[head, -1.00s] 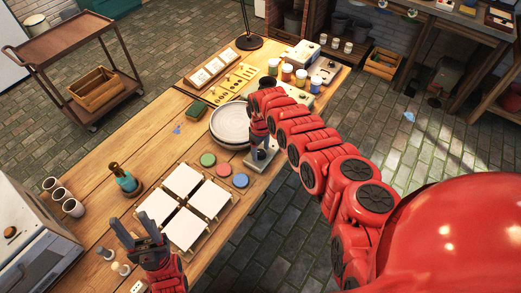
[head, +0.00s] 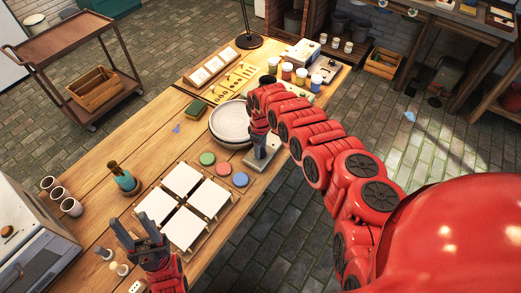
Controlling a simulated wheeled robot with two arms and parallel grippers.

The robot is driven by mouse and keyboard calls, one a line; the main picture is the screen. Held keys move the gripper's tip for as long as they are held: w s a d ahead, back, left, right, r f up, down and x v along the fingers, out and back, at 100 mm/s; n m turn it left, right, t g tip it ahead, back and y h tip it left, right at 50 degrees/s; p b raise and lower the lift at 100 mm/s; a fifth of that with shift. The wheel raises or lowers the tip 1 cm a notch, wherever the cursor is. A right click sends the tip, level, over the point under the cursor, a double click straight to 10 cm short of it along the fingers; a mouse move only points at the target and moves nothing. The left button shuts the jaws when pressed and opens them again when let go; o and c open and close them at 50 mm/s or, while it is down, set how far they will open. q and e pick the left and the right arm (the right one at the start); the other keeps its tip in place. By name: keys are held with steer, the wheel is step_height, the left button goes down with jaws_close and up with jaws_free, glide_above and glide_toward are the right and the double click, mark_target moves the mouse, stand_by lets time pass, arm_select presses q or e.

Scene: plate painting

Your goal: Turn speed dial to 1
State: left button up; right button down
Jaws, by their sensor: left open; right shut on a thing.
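A small grey control box (head: 266,158) lies at the table's right edge, just below the stacked grey plate (head: 231,121). My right gripper (head: 260,147) points down onto the box's far end and is shut on the speed dial there. The dial itself is hidden by the fingers, so its setting cannot be read. My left gripper (head: 137,232) is open and empty, above the table's near end, left of the white tiles.
White tiles (head: 182,180) lie on the wooden table (head: 160,120) beside three coloured discs (head: 208,159). Paint jars (head: 287,71) stand beyond my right arm.

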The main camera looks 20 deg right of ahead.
steer(key=n+b, duration=0.3)
steer(key=n, duration=0.2)
steer(key=shift+f, duration=0.1)
steer(key=shift+n+b, duration=0.75)
steer(key=shift+n, duration=1.75)
steer(key=shift+c, duration=2.1)
jaws_free()
steer(key=shift+w+r, duration=0.1)
steer(key=shift+r, duration=0.55)
step_height(320, 180, up, 16)
steer(key=b, duration=0.3)
steer(key=shift+r, duration=0.15)
